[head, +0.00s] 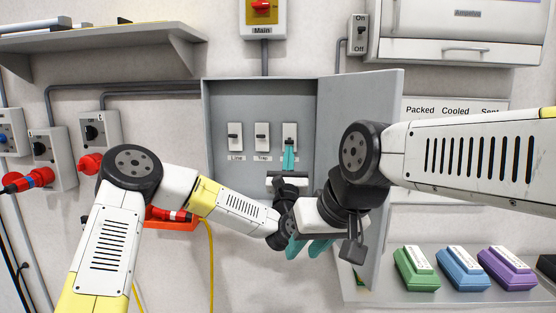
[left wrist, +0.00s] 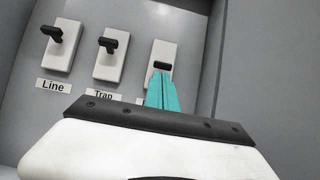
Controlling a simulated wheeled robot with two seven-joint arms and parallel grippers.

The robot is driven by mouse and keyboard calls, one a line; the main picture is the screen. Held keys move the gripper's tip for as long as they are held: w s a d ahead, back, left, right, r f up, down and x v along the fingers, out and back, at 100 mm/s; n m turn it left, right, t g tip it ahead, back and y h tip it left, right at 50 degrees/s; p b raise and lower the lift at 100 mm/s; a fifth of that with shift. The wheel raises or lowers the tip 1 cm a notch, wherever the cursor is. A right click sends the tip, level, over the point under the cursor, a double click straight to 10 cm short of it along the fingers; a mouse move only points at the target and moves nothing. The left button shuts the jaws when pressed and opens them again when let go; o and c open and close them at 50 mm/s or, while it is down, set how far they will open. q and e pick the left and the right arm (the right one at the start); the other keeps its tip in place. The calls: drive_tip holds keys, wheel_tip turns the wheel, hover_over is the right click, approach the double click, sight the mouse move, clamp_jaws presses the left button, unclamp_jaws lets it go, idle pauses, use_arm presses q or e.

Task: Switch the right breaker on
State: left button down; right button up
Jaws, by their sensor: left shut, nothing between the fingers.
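The right breaker (head: 290,129) is the rightmost of three white switches inside the grey open box (head: 222,105). It also shows in the left wrist view (left wrist: 163,52), with its dark lever just above my fingertips; its label is mostly hidden. My left gripper (head: 289,150) is shut and empty, its teal fingertips (left wrist: 160,76) at the lower part of this breaker. I cannot tell whether they touch the lever. My right gripper (head: 308,248) hangs lower, in front of the box's lower part, with its teal fingers apart and nothing seen between them.
The Line breaker (head: 235,136) and Trap breaker (head: 262,136) stand to the left. The box's open door (head: 385,100) is at the right, partly behind my right arm. Green (head: 416,268), blue (head: 463,270) and purple (head: 507,268) blocks sit on a shelf at lower right.

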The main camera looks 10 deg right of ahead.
use_arm(q)
drive_tip(key=shift+s+a+r+g, duration=0.1)
drive_tip(key=shift+s+r+g, duration=0.2)
drive_tip(key=shift+g, duration=0.5)
drive_tip(key=g, duration=0.2)
drive_tip(key=r+g+y, duration=0.1)
drive_tip(key=shift+s+a+r+g+y, duration=0.1)
drive_tip(key=shift+s+r+g+y, duration=0.2)
drive_tip(key=shift+s+g, duration=0.1)
idle(0.3)
drive_tip(key=shift+f, duration=0.1)
